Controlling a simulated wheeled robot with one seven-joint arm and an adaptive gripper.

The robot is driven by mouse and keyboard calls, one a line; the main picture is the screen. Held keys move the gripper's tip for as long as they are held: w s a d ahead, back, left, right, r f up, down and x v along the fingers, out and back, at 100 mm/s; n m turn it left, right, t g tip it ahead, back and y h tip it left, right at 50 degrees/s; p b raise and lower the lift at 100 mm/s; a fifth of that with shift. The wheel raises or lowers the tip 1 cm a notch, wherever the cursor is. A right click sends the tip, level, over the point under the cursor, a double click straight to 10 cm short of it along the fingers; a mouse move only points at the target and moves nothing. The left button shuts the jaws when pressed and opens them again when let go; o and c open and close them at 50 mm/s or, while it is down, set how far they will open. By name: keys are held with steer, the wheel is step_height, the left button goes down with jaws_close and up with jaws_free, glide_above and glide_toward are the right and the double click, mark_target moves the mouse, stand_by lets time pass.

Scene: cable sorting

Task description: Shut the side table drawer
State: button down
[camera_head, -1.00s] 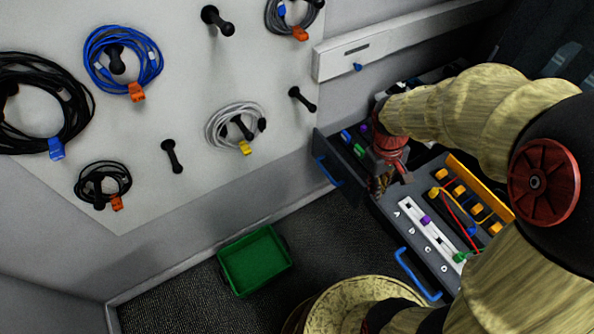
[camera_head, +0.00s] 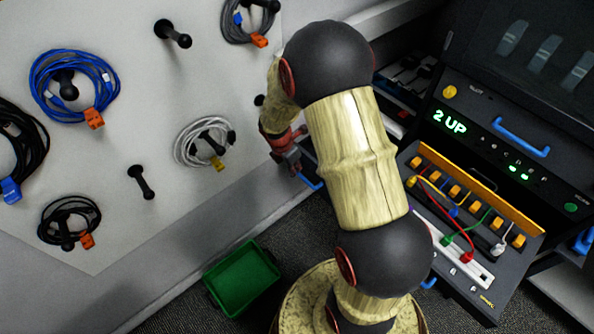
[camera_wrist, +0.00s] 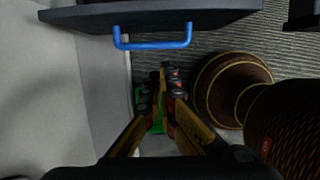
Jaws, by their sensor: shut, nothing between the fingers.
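In the head view the side table drawer is mostly hidden behind my arm; its blue handle (camera_head: 312,180) shows just right of my gripper. In the wrist view the drawer's dark front panel (camera_wrist: 225,16) lies across the top with its blue handle (camera_wrist: 152,44) facing me. How far the drawer is open cannot be seen now. My gripper (camera_head: 293,168) is low by the wall, near the handle. In the wrist view its fingertips (camera_wrist: 163,75) are together and empty, below the handle and apart from it in the picture.
A green bin (camera_head: 242,278) is on the floor beside my base. A tray with plugged cables (camera_head: 465,240) stands right of my arm, before a dark console (camera_head: 490,135). Cables hang on pegs on the wall board (camera_head: 140,125), close left of my gripper.

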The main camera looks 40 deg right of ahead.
mark_target(306, 179)
steer(key=d+f+b, duration=0.1)
steer(key=f, duration=0.2)
steer(key=d+f+b, duration=0.3)
steer(key=d+f, duration=0.1)
steer(key=f, duration=0.1)
steer(key=shift+w+f+b, duration=0.1)
steer(key=shift+f+b, duration=0.2)
steer(key=shift+f, duration=0.05)
steer(key=shift+w+d+r, duration=0.1)
steer(key=shift+d, duration=0.45)
steer(key=shift+d+r+p, duration=0.1)
steer(key=shift+d+p, duration=0.2)
steer(key=shift+d, duration=0.2)
steer(key=d+p, duration=0.4)
steer(key=d, duration=0.6)
steer(key=w+d+p, duration=0.1)
steer(key=d+p, duration=0.3)
steer(key=d, duration=0.6)
steer(key=w+d+p, duration=0.1)
steer(key=d+p, duration=0.4)
steer(key=d, duration=0.5)
steer(key=shift+w+d, duration=0.15)
steer(key=shift+d, duration=0.15)
steer(key=shift+w+d, duration=0.1)
steer(key=shift+d, duration=0.6)
